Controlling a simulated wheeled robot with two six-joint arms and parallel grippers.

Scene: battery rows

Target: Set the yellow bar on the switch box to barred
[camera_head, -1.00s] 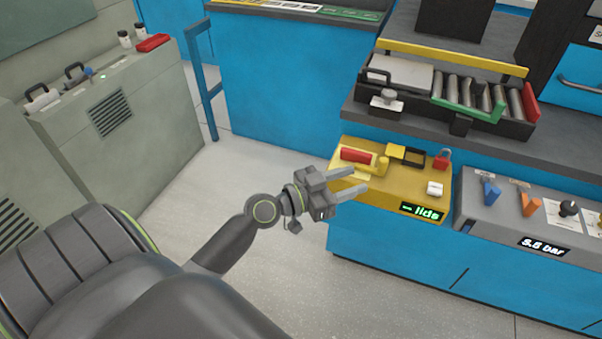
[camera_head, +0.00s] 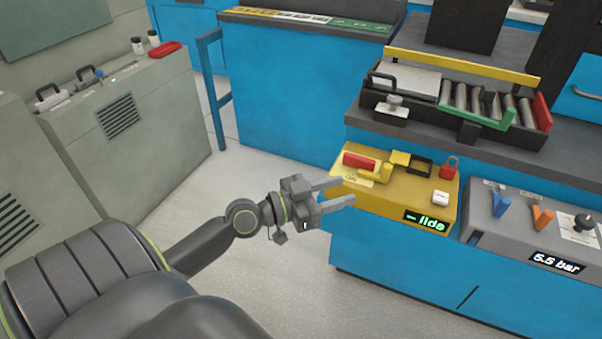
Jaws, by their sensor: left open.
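The yellow switch box (camera_head: 399,198) stands on a lower blue ledge at right of centre. On its top are a red block (camera_head: 359,161), a yellow bar with an upright end (camera_head: 387,172), a yellow flap (camera_head: 400,158) beside a black frame (camera_head: 420,166), a red padlock (camera_head: 449,168) and a white button (camera_head: 440,198). I cannot tell which position the bar is set to. My left gripper (camera_head: 348,190) is open and empty, its fingers pointing right and overlapping the box's left edge in the picture. Contact with the box cannot be told. My right gripper is out of view.
A grey panel (camera_head: 482,228) with blue and orange levers and a pressure display stands right of the box. A roller tray (camera_head: 378,113) with a long yellow rail (camera_head: 460,66) sits on the shelf behind. The floor left of the box is clear.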

